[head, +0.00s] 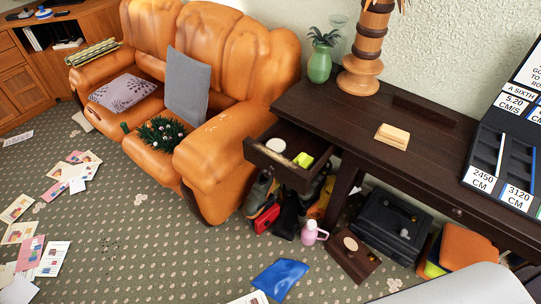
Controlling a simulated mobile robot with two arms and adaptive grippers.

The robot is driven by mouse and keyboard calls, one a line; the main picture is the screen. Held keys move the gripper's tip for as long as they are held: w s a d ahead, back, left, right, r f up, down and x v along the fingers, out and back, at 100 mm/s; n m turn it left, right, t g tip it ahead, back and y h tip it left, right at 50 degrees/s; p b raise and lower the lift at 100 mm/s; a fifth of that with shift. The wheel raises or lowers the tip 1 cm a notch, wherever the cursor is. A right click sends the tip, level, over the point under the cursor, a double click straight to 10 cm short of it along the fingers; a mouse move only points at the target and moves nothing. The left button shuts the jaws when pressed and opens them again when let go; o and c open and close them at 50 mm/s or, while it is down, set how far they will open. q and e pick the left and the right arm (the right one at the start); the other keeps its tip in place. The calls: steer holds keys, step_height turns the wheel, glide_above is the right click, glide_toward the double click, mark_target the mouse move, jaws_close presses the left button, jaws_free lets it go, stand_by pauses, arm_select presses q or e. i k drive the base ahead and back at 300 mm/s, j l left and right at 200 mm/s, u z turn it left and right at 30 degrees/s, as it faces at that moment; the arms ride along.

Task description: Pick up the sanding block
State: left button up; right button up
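A small tan, layered block (392,136) lies on the dark wooden desk (345,130), near its front edge; it looks most like the sanding block, though I cannot be certain. The desk's drawer (270,164) is pulled open. Neither of my grippers is in view.
A green vase (319,66) and a wooden lamp base (365,50) stand at the desk's back left. A black case (393,224), a pink bottle (312,232) and a blue item (280,279) clutter the floor. An orange sofa (215,165) stands left.

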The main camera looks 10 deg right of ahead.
mark_target(399, 139)
steer(key=z, duration=1.45)
